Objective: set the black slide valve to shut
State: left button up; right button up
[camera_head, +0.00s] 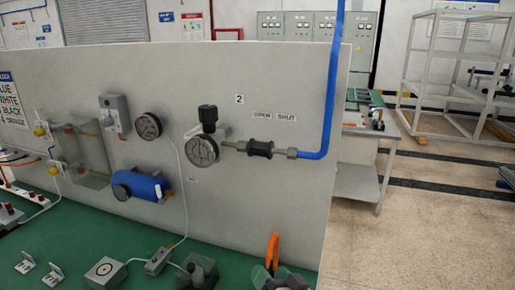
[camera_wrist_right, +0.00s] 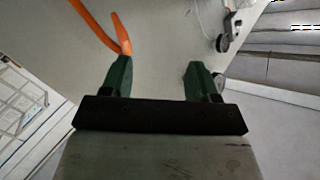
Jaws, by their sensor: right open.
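The black slide valve (camera_head: 260,148) is a dark ribbed sleeve on a thin metal pipe on the grey panel. It sits between a round gauge (camera_head: 201,151) and the blue hose (camera_head: 330,105). The OPEN label (camera_head: 262,114) is almost straight above the sleeve; the SHUT label (camera_head: 286,118) is up and to its right. My right gripper (camera_head: 272,276) is at the bottom edge of the head view, well below the valve and apart from it. In the right wrist view its two dark green fingers (camera_wrist_right: 158,70) are spread with nothing between them. The valve cannot be made out there. My left gripper is not in view.
An orange curved thing (camera_head: 272,250) stands beside my right gripper; it also shows in the wrist view (camera_wrist_right: 95,25). A blue cylinder (camera_head: 141,186) and another gauge (camera_head: 148,126) are on the panel. Small fixtures stand on the green bench (camera_head: 105,240). The panel below the valve is bare.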

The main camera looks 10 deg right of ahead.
jog(key=w+r+m+t, duration=0.3)
jog(key=w+r+t, duration=0.15)
jog(key=r, duration=0.35)
jog(key=m+t+h, duration=0.4)
jog(key=m+t, duration=0.2)
jog(key=m, duration=0.1)
send_near(257, 146)
jog(key=w, duration=0.1)
jog(key=p+x, duration=0.1)
jog(key=x, duration=0.2)
jog(key=p+x, duration=0.2)
jog(key=x, duration=0.1)
jog(key=p+x, duration=0.1)
jog(key=x, duration=0.2)
jog(key=shift+w+d+f, duration=0.15)
jog(key=shift+w, duration=0.35)
